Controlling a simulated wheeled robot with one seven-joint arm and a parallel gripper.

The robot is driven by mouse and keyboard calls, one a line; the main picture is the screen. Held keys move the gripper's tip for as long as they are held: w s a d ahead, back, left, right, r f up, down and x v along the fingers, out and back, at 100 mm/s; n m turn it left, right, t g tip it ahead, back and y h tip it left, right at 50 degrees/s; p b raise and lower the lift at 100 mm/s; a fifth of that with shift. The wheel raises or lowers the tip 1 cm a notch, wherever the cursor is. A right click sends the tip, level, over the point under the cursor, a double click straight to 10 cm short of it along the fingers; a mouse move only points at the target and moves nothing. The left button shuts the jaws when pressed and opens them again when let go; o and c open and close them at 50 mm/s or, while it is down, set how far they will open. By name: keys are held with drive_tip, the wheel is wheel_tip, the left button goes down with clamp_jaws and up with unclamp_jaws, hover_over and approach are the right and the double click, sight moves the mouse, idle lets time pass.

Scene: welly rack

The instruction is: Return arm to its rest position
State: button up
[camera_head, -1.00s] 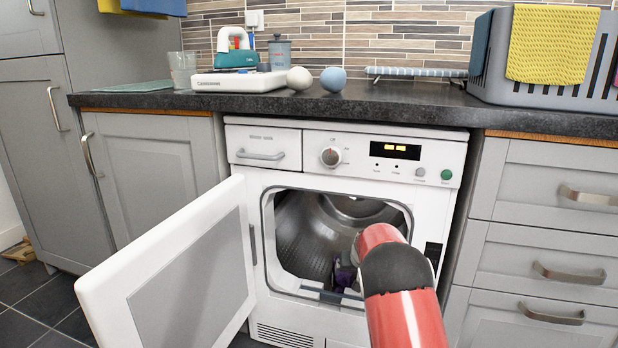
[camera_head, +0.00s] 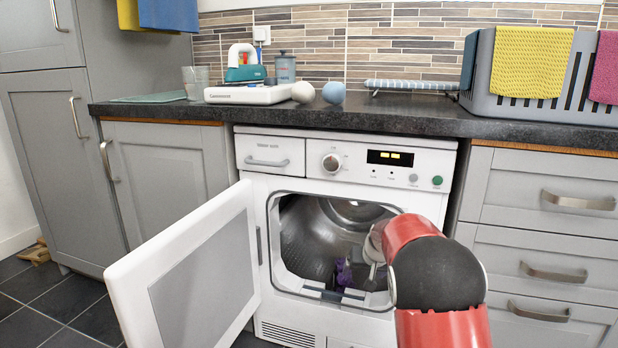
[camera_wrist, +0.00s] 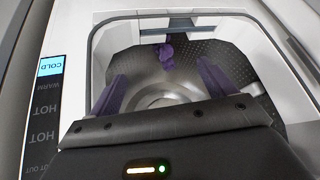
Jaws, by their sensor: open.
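My gripper (camera_wrist: 160,75) shows in the wrist view as two purple fingers spread well apart, with nothing between them in their grip. It is at the open door hole of the white washing machine (camera_head: 300,220), facing the metal drum (camera_head: 312,240). A small purple thing (camera_wrist: 166,55) shows beyond the fingers, against the drum. In the head view my red and black arm reaches to the opening from the lower right. Purple also shows in the opening there, but I cannot tell whether it is the fingers or the small thing.
The machine's white door (camera_head: 185,275) stands open to the left. A dark worktop (camera_head: 400,115) runs above, holding an iron (camera_head: 243,68), two balls (camera_head: 333,85) and a grey rack (camera_head: 480,100) with cloths. Grey drawers (camera_head: 540,235) stand at right.

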drive_tip(key=s+r+p, duration=0.4)
drive_tip(key=s+r, duration=1.3)
drive_tip(key=s, duration=0.4)
drive_tip(key=s+r+h+p, duration=0.1)
drive_tip(key=s+p, duration=0.2)
drive_tip(key=s, duration=2)
drive_tip(key=shift+r+g+p, duration=0.3)
drive_tip(key=shift+r+g, duration=0.1)
